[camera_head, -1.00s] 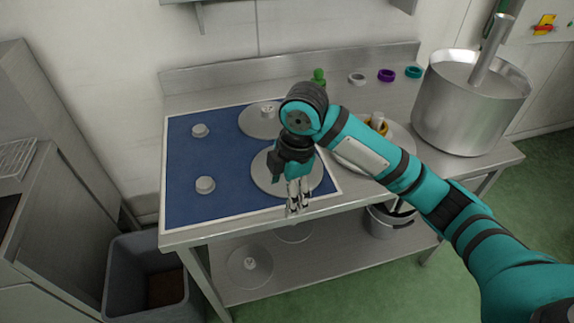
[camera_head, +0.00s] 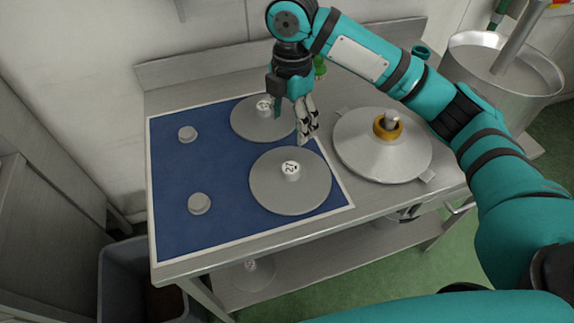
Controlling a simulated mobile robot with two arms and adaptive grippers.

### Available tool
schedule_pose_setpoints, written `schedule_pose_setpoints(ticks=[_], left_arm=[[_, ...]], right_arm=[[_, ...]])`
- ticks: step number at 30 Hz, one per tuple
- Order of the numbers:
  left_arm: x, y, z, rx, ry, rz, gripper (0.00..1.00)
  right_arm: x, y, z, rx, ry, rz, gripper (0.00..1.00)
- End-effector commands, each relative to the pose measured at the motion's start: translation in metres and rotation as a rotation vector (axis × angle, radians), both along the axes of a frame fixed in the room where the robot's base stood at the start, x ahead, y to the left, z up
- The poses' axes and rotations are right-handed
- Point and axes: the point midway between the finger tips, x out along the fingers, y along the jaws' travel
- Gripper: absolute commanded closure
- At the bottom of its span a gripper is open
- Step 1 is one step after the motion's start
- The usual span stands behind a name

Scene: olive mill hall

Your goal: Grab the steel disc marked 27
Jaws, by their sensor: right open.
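The steel disc marked 27 (camera_head: 272,190) lies flat on the blue mat (camera_head: 225,225), near the mat's right front part. Its short white knob, with the number 27 on top, stands up at its centre. My right gripper (camera_head: 308,132) is open and empty, pointing down. In the picture its fingertips are just beyond the disc's far edge, apart from the knob; I cannot tell their exact height. A second steel disc (camera_head: 247,121) lies behind, partly hidden by my gripper, and its number is hard to read. My left gripper is out of view.
A large lid-like disc with a yellow ring (camera_head: 365,155) lies right of the mat. A steel pot (camera_head: 490,95) stands at the far right. Another disc (camera_head: 262,278) lies on the lower shelf.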

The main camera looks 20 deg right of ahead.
Motion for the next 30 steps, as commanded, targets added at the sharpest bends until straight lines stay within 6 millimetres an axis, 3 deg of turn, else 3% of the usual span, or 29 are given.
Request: schedule_pose_setpoints(ticks=[6, 10, 15, 22, 30], left_arm=[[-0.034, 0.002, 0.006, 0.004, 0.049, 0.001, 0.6], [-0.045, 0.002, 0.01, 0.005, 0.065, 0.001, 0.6], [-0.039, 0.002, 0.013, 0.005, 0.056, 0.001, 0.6], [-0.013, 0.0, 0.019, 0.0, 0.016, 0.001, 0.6], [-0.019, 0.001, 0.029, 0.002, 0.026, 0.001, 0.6]], right_arm=[[-0.001, -0.001, -0.047, -0.002, 0.006, -0.001, 0.28], [-0.001, -0.001, -0.075, -0.002, 0.004, -0.001, 0.28], [-0.001, 0.0, -0.101, -0.001, 0.003, 0.0, 0.28], [0.0, -0.001, -0.116, -0.002, 0.002, -0.001, 0.28], [0.003, -0.001, -0.154, 0.0, 0.001, -0.001, 0.28]])
